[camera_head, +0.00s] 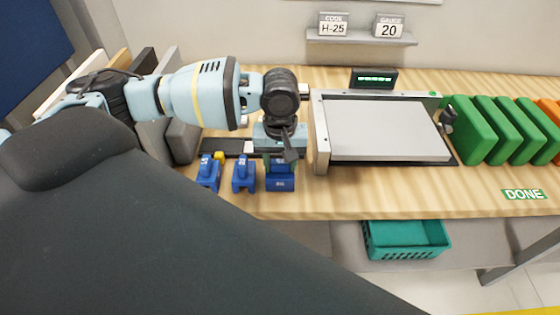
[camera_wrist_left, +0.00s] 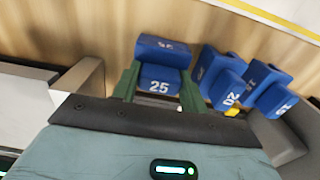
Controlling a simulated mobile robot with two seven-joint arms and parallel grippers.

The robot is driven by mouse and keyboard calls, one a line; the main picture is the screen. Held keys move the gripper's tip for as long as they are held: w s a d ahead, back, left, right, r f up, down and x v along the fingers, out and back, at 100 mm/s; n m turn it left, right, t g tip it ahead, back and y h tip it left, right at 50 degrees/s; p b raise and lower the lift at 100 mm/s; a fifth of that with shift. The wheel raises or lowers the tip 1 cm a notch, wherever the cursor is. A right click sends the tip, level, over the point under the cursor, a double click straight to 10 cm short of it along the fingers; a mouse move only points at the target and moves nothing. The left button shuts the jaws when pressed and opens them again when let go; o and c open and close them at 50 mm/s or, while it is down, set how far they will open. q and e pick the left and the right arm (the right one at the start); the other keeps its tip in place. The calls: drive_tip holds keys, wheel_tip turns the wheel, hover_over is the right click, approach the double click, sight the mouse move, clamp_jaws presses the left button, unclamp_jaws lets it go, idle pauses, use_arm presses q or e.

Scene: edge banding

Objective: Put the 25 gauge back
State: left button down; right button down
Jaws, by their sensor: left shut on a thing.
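The blue 25 gauge (camera_wrist_left: 160,86) is between the two dark green fingers of my left gripper (camera_wrist_left: 159,92) in the left wrist view, its white 25 facing the camera. My left gripper is shut on it. In the head view, the left gripper (camera_head: 280,160) points down at the near side of the table, with the blue gauge (camera_head: 280,183) under it. I cannot tell whether the gauge touches the table. Two other blue gauges stand to its left in the head view, the middle one (camera_head: 244,174) and the leftmost one (camera_head: 208,172). My right gripper is not in view.
A framed machine with a grey panel (camera_head: 385,130) stands right of the gripper. Green blocks (camera_head: 475,130) stand further right, near a DONE label (camera_head: 524,194). A teal basket (camera_head: 405,240) sits below the table.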

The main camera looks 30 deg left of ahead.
use_arm(q)
drive_tip(key=shift+f, duration=0.1)
drive_tip(key=c, duration=0.8)
unclamp_jaws()
drive_tip(key=shift+o, duration=0.2)
wheel_tip(320, 180, up, 12)
